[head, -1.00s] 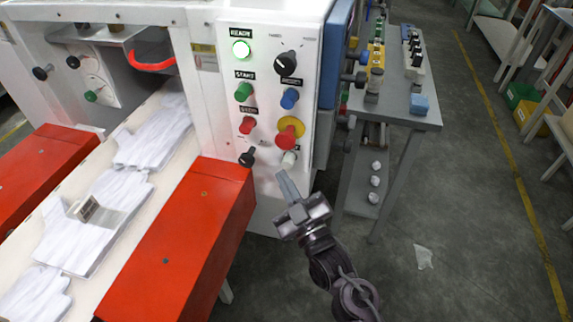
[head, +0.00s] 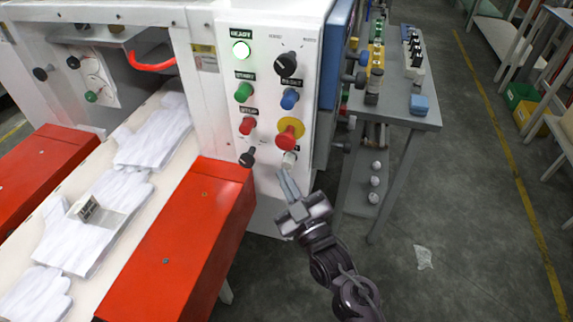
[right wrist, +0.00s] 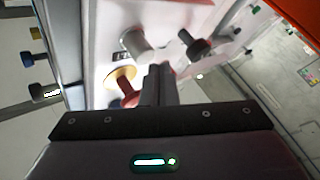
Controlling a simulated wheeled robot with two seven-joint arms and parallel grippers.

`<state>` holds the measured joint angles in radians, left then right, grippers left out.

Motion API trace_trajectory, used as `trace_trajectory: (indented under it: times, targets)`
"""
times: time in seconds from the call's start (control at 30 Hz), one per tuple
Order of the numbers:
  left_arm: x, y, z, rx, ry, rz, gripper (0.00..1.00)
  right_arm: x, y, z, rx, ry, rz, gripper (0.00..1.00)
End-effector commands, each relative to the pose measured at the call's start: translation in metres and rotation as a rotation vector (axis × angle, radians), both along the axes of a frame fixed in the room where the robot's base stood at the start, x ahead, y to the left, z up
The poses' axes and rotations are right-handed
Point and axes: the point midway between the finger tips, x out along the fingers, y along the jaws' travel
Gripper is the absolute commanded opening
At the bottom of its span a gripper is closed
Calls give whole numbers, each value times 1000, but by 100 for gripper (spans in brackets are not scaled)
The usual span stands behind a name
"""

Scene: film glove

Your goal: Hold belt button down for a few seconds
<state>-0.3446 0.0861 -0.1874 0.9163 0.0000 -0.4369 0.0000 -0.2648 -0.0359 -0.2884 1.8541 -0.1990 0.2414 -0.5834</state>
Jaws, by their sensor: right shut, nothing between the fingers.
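The white control panel (head: 263,103) on the machine carries several buttons and knobs. A white button (head: 290,158) sits at the lower right, below the red button on a yellow disc (head: 289,134); its label is too small to read. My right gripper (head: 285,175) is shut and empty, with its tips just below the white button; I cannot tell whether they touch it. In the right wrist view the closed fingers (right wrist: 157,75) point at the panel, close to the white button (right wrist: 136,45). My left gripper is not in view.
A black knob (head: 247,158) is left of the white button. The red conveyor guard (head: 190,240) stands to the lower left, beside white gloves (head: 105,215) on the belt. A grey table (head: 412,110) is at the right. Open floor lies at the lower right.

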Motion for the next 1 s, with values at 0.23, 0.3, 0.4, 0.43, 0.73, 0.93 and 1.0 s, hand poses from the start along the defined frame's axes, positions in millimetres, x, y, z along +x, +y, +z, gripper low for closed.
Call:
trace_trajectory:
  times: [0.23,0.3,0.4,0.43,0.73,0.93,1.0]
  targets:
    - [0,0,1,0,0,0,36,3,-1,0,1,-1,0,0]
    - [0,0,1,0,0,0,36,3,-1,0,1,-1,0,0]
    - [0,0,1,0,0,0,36,3,-1,0,1,-1,0,0]
    - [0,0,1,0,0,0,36,3,-1,1,1,-1,0,0]
    - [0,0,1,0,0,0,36,6,-2,0,1,-1,0,0]
    - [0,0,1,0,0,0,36,8,-3,0,0,0,0,0]
    - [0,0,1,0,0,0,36,9,-3,0,0,0,0,0]
